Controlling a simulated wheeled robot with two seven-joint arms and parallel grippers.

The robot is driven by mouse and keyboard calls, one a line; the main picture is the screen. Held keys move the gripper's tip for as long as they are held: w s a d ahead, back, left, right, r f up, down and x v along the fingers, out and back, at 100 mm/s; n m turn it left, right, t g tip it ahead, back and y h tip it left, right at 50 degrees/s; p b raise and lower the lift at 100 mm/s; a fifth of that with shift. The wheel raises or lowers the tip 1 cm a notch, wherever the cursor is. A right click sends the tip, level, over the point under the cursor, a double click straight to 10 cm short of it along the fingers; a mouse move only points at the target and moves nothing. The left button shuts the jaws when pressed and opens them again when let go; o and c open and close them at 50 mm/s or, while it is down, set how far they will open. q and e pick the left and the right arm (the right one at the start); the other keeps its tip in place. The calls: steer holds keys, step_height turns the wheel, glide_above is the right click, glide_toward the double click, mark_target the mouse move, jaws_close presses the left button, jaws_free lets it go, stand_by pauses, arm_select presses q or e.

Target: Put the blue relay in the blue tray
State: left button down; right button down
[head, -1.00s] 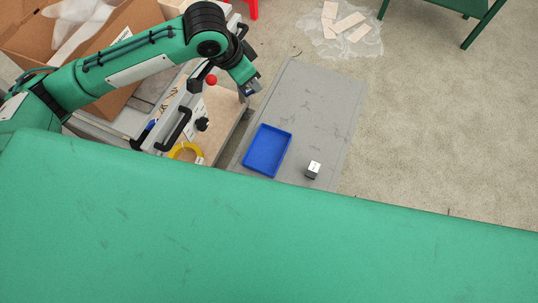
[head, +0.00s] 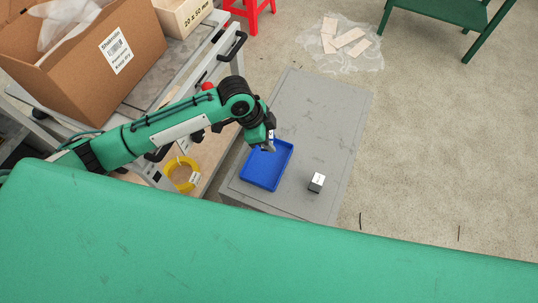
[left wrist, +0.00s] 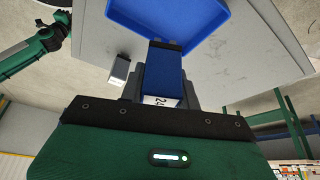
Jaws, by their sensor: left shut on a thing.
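The blue relay (left wrist: 165,72) shows in the left wrist view, with a white printed label at its near end. My left gripper (head: 269,146) is shut on it. The blue tray (head: 258,181) lies empty on the grey surface in the head view. My left gripper appears above the tray's far edge there, and the relay is mostly hidden by the gripper. The tray (left wrist: 210,38) also shows beyond the relay in the left wrist view. The exact height above the tray cannot be told. My right gripper cannot be made out.
A small grey block with a white top (head: 317,182) stands on the grey surface (head: 325,120), right of the tray. The grey surface right of the tray is mostly clear.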

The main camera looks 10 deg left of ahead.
arm_select(q)
step_height(320, 180, down, 10)
steer(key=shift+r, duration=0.1)
stand_by(0.4)
steer(key=c, duration=1)
jaws_free()
steer(key=shift+f, duration=0.2)
steer(key=shift+r, duration=0.1)
steer(key=v, duration=1.2)
steer(key=shift+d+r, duration=0.1)
steer(key=shift+s, duration=0.15)
